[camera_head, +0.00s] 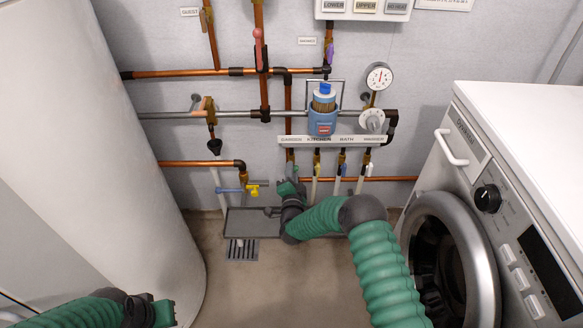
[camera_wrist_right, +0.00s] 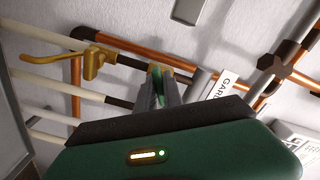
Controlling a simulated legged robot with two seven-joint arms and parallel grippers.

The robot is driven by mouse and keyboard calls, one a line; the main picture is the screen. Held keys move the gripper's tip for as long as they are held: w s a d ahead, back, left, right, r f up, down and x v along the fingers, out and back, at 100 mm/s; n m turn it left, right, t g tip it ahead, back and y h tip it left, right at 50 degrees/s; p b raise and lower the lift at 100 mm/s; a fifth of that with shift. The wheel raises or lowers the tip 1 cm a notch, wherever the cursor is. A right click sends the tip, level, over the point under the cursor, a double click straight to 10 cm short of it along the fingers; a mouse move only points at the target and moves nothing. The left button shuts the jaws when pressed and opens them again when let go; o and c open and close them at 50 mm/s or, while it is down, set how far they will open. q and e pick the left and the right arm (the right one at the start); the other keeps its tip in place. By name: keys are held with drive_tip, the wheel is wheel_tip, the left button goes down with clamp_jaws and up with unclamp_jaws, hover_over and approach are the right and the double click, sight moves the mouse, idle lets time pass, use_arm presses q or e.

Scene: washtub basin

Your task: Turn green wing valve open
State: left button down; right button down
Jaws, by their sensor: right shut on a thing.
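The green wing valve (camera_wrist_right: 159,88) shows in the right wrist view as a small green piece between my right fingers. My right gripper (camera_wrist_right: 160,75) is shut on it, beside the label starting "GARD". In the head view, my right gripper (camera_head: 289,178) reaches the pipe at the left end of the labelled manifold strip (camera_head: 332,141), and its own body hides most of the valve there. How far the valve is turned cannot be told. My left gripper (camera_head: 160,312) is at the bottom left, away from the pipes; its fingers are not clear.
A yellow valve (camera_head: 254,190) sits just left of my right gripper. A blue filter housing (camera_head: 322,120) and a gauge (camera_head: 378,77) are above. The washing machine (camera_head: 520,150) stands right, a white tank (camera_head: 95,130) left. The middle floor is clear.

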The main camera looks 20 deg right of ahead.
drive_tip(key=n+p, duration=0.1)
drive_tip(key=n, duration=0.2)
drive_tip(key=shift+s+f, duration=0.1)
drive_tip(key=shift+f, duration=0.05)
drive_tip(key=n+p, duration=0.1)
drive_tip(key=n, duration=0.2)
drive_tip(key=shift+a+n, duration=0.1)
drive_tip(key=shift+n, duration=0.2)
drive_tip(key=n, duration=0.3)
drive_tip(key=n+p, duration=0.1)
drive_tip(key=shift+f+n, duration=0.25)
drive_tip(key=shift+n, duration=0.15)
drive_tip(key=c, duration=1.5)
unclamp_jaws()
drive_tip(key=shift+r, duration=0.2)
